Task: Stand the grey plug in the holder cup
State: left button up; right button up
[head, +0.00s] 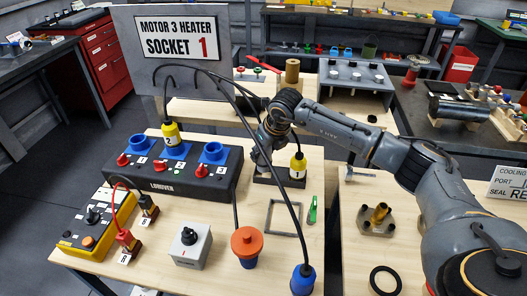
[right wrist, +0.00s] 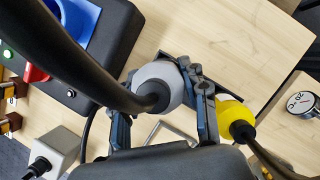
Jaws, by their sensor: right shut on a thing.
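My right gripper (head: 264,160) reaches over the left part of a dark holder base (head: 291,183) on the wooden bench. In the right wrist view my right gripper (right wrist: 163,128) is shut on the grey plug (right wrist: 158,85), with its thick black cable running up to the left. In the head view the grey plug is hidden behind the gripper. A yellow plug (head: 298,167) stands upright at the holder's right side; it also shows in the right wrist view (right wrist: 236,118). The cup under the grey plug is hidden, so I cannot tell whether the plug is seated. My left gripper is not in view.
A black panel (head: 190,192) with blue sockets stands to the left; another yellow plug (head: 171,134) sits in the middle socket. An orange plug (head: 247,242), a blue plug (head: 302,280) and a grey switch box (head: 190,246) stand in front. A long black cable crosses near the holder.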

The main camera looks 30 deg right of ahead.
aim_at(264, 161)
jog(key=shift+f, duration=0.15)
jog(key=shift+f+b, duration=0.35)
jog(key=shift+b, duration=0.05)
jog(key=shift+f+b, duration=1.35)
jog(key=shift+f, duration=0.2)
jog(key=o, duration=1.3)
jog(key=shift+r, duration=0.1)
jog(key=shift+o, duration=0.2)
jog(key=v, duration=1.2)
